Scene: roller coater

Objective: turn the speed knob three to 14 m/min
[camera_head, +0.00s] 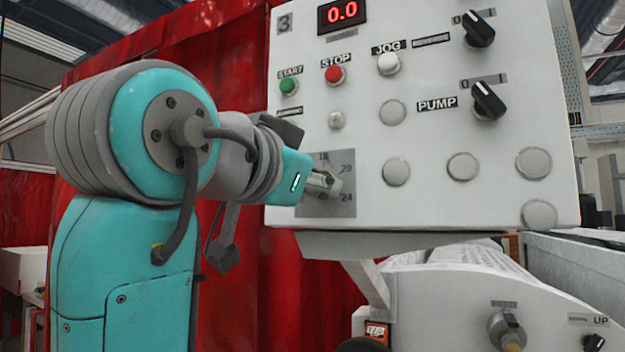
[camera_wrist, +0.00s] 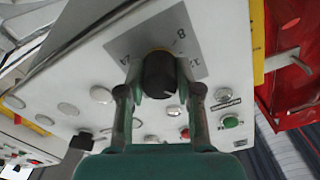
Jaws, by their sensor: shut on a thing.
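The control panel marked 3 (camera_head: 284,22) stands in front of me with a red display (camera_head: 341,14) reading 0.0. Its speed dial plate (camera_head: 343,208) shows 20 and 24 in the head view; the wrist view shows 8, 12 and 24 on the plate (camera_wrist: 128,45). The black speed knob (camera_wrist: 160,76) sits between the two fingers of my gripper (camera_wrist: 159,68), which is shut on it. In the head view my gripper (camera_head: 325,185) is at the dial and hides most of the knob. I cannot tell which number the knob points to.
Green START (camera_head: 289,86), red STOP (camera_head: 333,74) and white JOG (camera_head: 389,63) buttons are above the dial. Two black switches (camera_head: 487,101) are at the upper right, and blank round caps (camera_head: 396,172) lie right of the dial. A red curtain (camera_head: 240,270) hangs behind.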

